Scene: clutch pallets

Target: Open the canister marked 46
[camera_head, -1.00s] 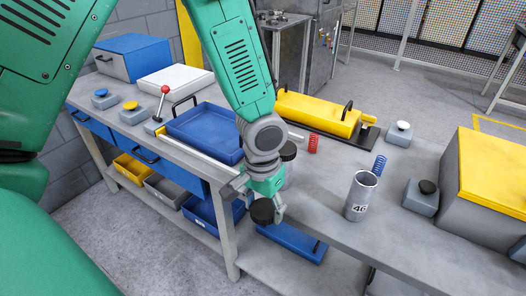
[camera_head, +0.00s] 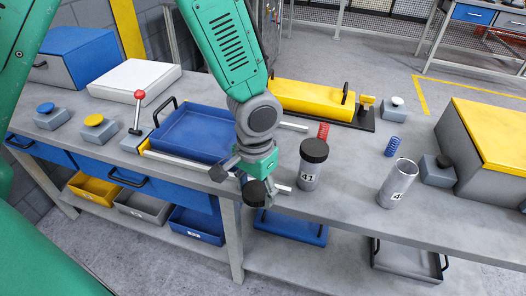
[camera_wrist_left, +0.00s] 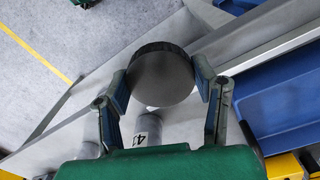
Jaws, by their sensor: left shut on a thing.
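The grey canister marked 46 (camera_head: 397,184) stands upright on the bench, right of centre. Its top is open with no lid on it, and its label is partly turned away. My left gripper (camera_head: 265,187) is left of it, over the bench's front edge, shut on a round black lid (camera_head: 255,194). In the left wrist view the lid (camera_wrist_left: 161,72) sits between both fingers. A second canister, marked 41 (camera_head: 309,175), stands between my gripper and canister 46 with a black lid on. Part of a labelled canister (camera_wrist_left: 149,127) shows beyond the lid in the wrist view.
A blue tray (camera_head: 190,153) is left of my gripper. A red spring (camera_head: 323,131) and a blue spring (camera_head: 392,147) stand behind the canisters. A yellow block (camera_head: 305,97) is at the back; a grey box with yellow lid (camera_head: 462,140) is right. Bare bench lies between the canisters.

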